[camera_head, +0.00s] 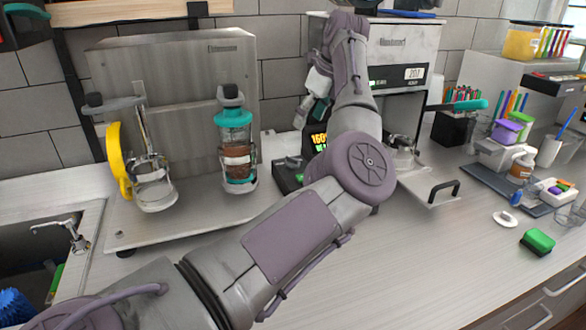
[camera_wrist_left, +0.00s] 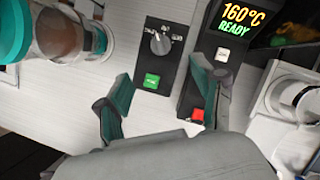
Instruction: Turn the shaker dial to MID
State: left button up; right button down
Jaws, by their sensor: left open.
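The shaker dial (camera_wrist_left: 160,42) is a grey knob on a black panel (camera_wrist_left: 172,28), in the upper middle of the left wrist view. Small white markings surround it, too small to read surely. A green button (camera_wrist_left: 152,81) sits below it on the same panel. In the head view the dial is too small to make out on the black box (camera_head: 288,178). My left gripper (camera_wrist_left: 162,88) is open and empty, its teal-padded fingers apart on either side of the panel's lower part. In the head view the left gripper (camera_head: 309,112) hangs above the box. My right gripper is not seen.
Right of the dial is a display (camera_wrist_left: 236,20) reading 160°C READY, with a red button (camera_wrist_left: 197,115) below. A teal-lidded shaker cup (camera_head: 236,150) stands left of the box. A metal drawer with a handle (camera_head: 445,190) sits right. The front counter (camera_head: 420,260) is clear.

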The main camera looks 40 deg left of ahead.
aim_at(292, 157)
pick_arm(q)
jog(key=p+x, duration=0.2)
jog(key=x, duration=1)
jog(key=shift+s+a+f+p, duration=0.1)
jog(key=shift+a+f+p, duration=0.1)
jog(key=shift+p, duration=0.1)
jog(key=shift+a+f, duration=0.15)
jog(key=shift+f, duration=0.4)
